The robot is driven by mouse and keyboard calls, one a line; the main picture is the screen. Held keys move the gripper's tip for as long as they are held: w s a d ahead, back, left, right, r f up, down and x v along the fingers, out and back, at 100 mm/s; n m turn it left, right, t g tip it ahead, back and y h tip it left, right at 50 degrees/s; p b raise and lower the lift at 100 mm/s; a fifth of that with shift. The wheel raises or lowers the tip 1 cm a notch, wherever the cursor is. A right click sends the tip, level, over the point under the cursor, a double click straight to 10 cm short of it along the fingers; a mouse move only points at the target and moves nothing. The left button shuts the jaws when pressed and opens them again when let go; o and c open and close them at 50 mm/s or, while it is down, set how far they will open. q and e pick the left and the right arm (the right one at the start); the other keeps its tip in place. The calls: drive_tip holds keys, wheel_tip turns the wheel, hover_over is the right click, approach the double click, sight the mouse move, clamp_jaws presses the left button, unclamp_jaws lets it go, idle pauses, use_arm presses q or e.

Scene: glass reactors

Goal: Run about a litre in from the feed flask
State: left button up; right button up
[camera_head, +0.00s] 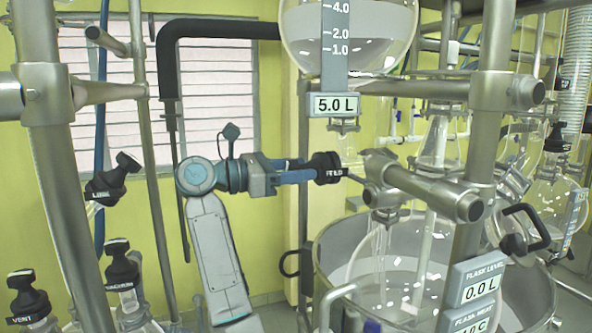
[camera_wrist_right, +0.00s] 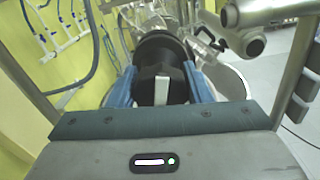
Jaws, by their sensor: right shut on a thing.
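The feed flask (camera_head: 385,42) is a round glass vessel at the top, with a scale marked 1.0, 2.0 and 4.0. The display (camera_head: 335,105) under it reads 5.0 L. Below it, a black knob (camera_head: 326,167), its label partly covered but seeming to read FEED, sits on the metal fitting. My right gripper (camera_head: 310,171) is shut on this knob from the left. In the wrist view the blue fingers hold the black knob (camera_wrist_right: 162,58) between them. A second display (camera_head: 482,290) marked FLASK LEVEL reads 0.0 L. My left gripper is not in view.
Black valve knobs marked LINE (camera_head: 112,180), VACUUM (camera_head: 120,263) and VENT (camera_head: 27,293) stand at the left. Metal posts (camera_head: 55,160) and a clamp (camera_head: 510,93) crowd the space. A wide metal bath (camera_head: 335,240) holds glassware below the feed fitting.

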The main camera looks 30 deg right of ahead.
drive_tip(key=n+b, duration=0.1)
drive_tip(key=n, duration=0.2)
drive_tip(key=shift+f+b, duration=0.15)
drive_tip(key=shift+b, duration=0.25)
drive_tip(key=n+b, duration=0.1)
drive_tip(key=n, duration=0.1)
drive_tip(key=shift+w+n, duration=0.1)
drive_tip(key=shift+n, duration=0.2)
drive_tip(key=n, duration=0.2)
drive_tip(key=shift+n, duration=0.4)
drive_tip(key=n, duration=0.3)
drive_tip(key=shift+w+n, duration=0.1)
drive_tip(key=shift+n, duration=0.2)
drive_tip(key=n, duration=0.3)
drive_tip(key=shift+n, duration=0.3)
drive_tip(key=n+p, duration=0.1)
drive_tip(key=n, duration=0.1)
drive_tip(key=shift+n, duration=0.3)
drive_tip(key=n+p, duration=0.2)
drive_tip(key=n, duration=0.1)
drive_tip(key=shift+n, duration=0.4)
drive_tip(key=shift+f+n+p, duration=0.1)
drive_tip(key=shift+n+p, duration=1)
drive_tip(key=shift+n, duration=0.7)
